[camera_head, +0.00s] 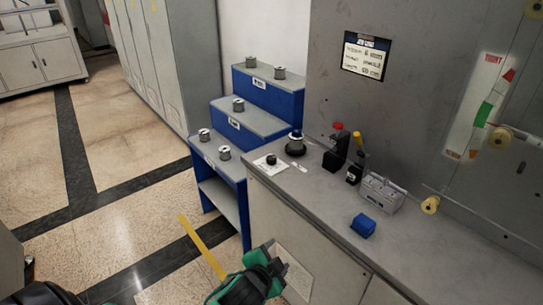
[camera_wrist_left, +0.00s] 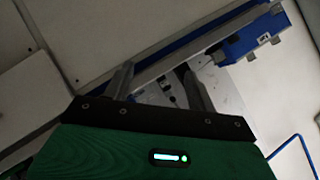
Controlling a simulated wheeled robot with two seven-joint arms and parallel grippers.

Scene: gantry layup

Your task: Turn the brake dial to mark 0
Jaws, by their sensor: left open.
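The brake dial appears to be the small black knob (camera_head: 271,160) on a white plate (camera_head: 262,169) at the left end of the grey counter. Its mark is too small to read. My left gripper (camera_head: 281,257) is in front of the cabinet, lower and nearer than the dial, and apart from it. In the left wrist view its two fingers (camera_wrist_left: 158,76) are spread with nothing clearly held between them. A small dark part shows beyond them there, but I cannot tell whether it is the dial. My right gripper is not in view.
Right of the dial, the counter (camera_head: 317,184) holds a dark round-based spool holder (camera_head: 296,146), black red-topped device (camera_head: 337,150), grey metal box (camera_head: 381,192) and blue block (camera_head: 363,226). A blue stepped rack (camera_head: 265,93) with several spools stands behind left. The counter front is clear.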

